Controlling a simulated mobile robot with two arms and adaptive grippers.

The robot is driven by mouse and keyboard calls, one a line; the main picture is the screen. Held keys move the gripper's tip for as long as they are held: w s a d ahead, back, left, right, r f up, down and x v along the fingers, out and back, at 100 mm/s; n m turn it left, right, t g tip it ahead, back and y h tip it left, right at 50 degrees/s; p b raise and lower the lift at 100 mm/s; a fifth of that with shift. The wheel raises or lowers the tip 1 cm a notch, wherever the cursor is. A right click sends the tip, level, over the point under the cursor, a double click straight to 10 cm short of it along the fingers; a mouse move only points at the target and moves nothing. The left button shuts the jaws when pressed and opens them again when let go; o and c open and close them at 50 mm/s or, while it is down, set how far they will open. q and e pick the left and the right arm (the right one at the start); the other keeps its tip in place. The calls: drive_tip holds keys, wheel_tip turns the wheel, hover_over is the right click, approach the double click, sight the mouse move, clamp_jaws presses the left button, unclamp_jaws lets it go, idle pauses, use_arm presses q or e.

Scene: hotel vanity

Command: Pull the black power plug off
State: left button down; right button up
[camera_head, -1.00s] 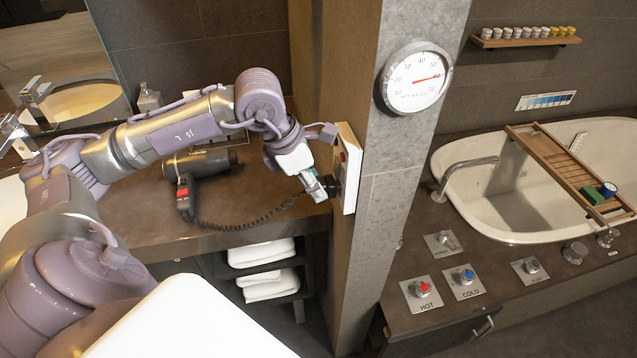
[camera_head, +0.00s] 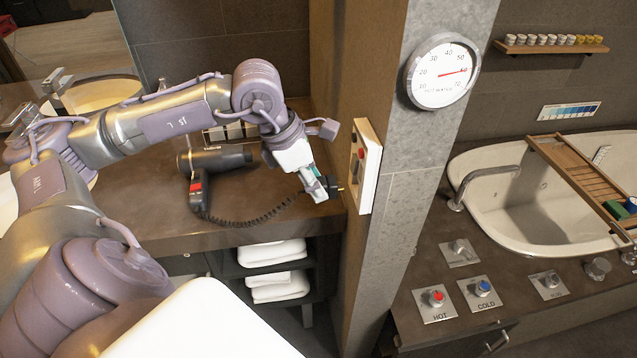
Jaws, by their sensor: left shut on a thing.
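The black power plug (camera_head: 329,184) is between the fingertips of my left gripper (camera_head: 321,188), which is shut on it. Its prongs show at its right side, towards the wall, and a small gap seems to lie between them and the white socket panel (camera_head: 362,170). The panel is fixed on the side of the pillar. A coiled black cord (camera_head: 262,219) runs from the plug to the black hair dryer (camera_head: 222,160) lying on the brown counter. My fingers hide part of the plug. My right gripper is not in view.
The stone pillar (camera_head: 412,130) with a round dial (camera_head: 441,71) stands right of the panel. White towels (camera_head: 272,253) lie on shelves below the counter. A bathtub (camera_head: 500,205) and HOT and COLD knobs are at the right.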

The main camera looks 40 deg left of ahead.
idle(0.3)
use_arm(q)
drive_tip(key=p+v, duration=0.1)
drive_tip(key=v, duration=0.8)
drive_tip(key=shift+w+r+p, duration=0.15)
drive_tip(key=shift+p, duration=0.2)
drive_tip(key=shift+d, duration=0.2)
